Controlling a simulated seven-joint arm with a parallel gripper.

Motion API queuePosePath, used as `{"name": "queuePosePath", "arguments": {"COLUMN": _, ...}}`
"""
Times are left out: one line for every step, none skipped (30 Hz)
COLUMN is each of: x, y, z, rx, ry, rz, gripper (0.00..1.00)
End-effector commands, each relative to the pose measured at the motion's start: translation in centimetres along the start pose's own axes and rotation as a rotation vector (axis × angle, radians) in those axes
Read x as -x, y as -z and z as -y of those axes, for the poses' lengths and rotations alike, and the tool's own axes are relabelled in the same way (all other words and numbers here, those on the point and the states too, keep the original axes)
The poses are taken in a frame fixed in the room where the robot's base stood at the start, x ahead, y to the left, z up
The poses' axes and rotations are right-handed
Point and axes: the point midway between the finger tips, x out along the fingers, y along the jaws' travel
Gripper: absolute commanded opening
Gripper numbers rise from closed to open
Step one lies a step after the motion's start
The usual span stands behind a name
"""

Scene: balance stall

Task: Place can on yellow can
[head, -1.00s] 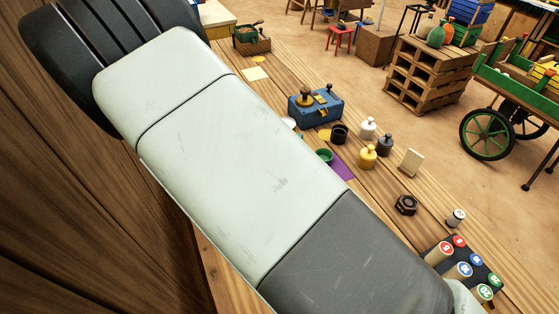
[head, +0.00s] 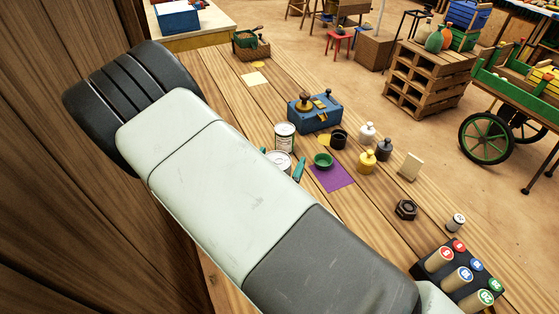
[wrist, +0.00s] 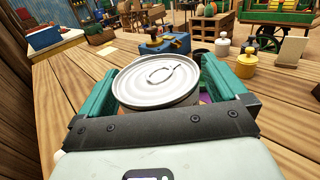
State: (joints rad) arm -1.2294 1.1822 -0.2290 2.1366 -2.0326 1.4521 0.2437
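A can with a silver pull-tab lid (wrist: 160,80) lies between the teal fingers of my gripper (wrist: 158,75) in the wrist view. The fingers are wide apart, at the ends of the gripper bar, and look open around the can. In the head view the same can (head: 278,160) shows between the fingertips (head: 283,160), with a gap on its right; my arm hides its base.
A green bowl (head: 323,160) and purple mat (head: 333,178) are close to the right of my gripper. A blue toolbox (head: 315,112), a dark cup (head: 338,137) and bottle-shaped weights (head: 367,156) stand beyond.

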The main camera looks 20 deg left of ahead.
Motion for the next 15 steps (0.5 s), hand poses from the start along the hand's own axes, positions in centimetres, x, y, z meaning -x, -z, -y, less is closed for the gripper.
{"name": "queuePosePath", "arguments": {"x": 0.0, "y": 0.0, "z": 0.0, "rx": 0.0, "ry": 0.0, "rz": 0.0, "gripper": 1.0}}
{"name": "queuePosePath", "arguments": {"x": 0.0, "y": 0.0, "z": 0.0, "rx": 0.0, "ry": 0.0, "rz": 0.0, "gripper": 1.0}}
{"name": "queuePosePath", "arguments": {"x": 0.0, "y": 0.0, "z": 0.0, "rx": 0.0, "ry": 0.0, "rz": 0.0, "gripper": 1.0}}
{"name": "queuePosePath", "arguments": {"x": 0.0, "y": 0.0, "z": 0.0, "rx": 0.0, "ry": 0.0, "rz": 0.0, "gripper": 1.0}}
{"name": "queuePosePath", "arguments": {"x": 0.0, "y": 0.0, "z": 0.0, "rx": 0.0, "ry": 0.0, "rz": 0.0, "gripper": 1.0}}
{"name": "queuePosePath", "arguments": {"x": 0.0, "y": -0.1, "z": 0.0, "rx": 0.0, "ry": 0.0, "rz": 0.0, "gripper": 1.0}}
{"name": "queuePosePath", "arguments": {"x": 0.0, "y": -0.2, "z": 0.0, "rx": -0.001, "ry": 0.0, "rz": 0.0, "gripper": 1.0}}
{"name": "queuePosePath", "arguments": {"x": 0.0, "y": -0.4, "z": 0.0, "rx": -0.001, "ry": 0.0, "rz": 0.0, "gripper": 1.0}}
{"name": "queuePosePath", "arguments": {"x": 0.4, "y": -0.3, "z": -0.1, "rx": 0.0, "ry": -0.002, "rz": -0.001, "gripper": 1.0}}
{"name": "queuePosePath", "arguments": {"x": 0.8, "y": -0.3, "z": -0.1, "rx": 0.001, "ry": -0.002, "rz": -0.002, "gripper": 1.0}}
{"name": "queuePosePath", "arguments": {"x": 1.2, "y": -0.2, "z": -0.1, "rx": 0.001, "ry": -0.003, "rz": -0.002, "gripper": 1.0}}
{"name": "queuePosePath", "arguments": {"x": 1.9, "y": -0.2, "z": -0.1, "rx": 0.001, "ry": -0.003, "rz": -0.003, "gripper": 1.0}}
{"name": "queuePosePath", "arguments": {"x": 2.4, "y": -0.2, "z": -0.1, "rx": 0.001, "ry": -0.003, "rz": -0.002, "gripper": 1.0}}
{"name": "queuePosePath", "arguments": {"x": 3.0, "y": -0.2, "z": -0.1, "rx": 0.001, "ry": -0.004, "rz": -0.002, "gripper": 1.0}}
{"name": "queuePosePath", "arguments": {"x": 3.7, "y": -0.2, "z": -0.1, "rx": 0.001, "ry": -0.003, "rz": -0.002, "gripper": 1.0}}
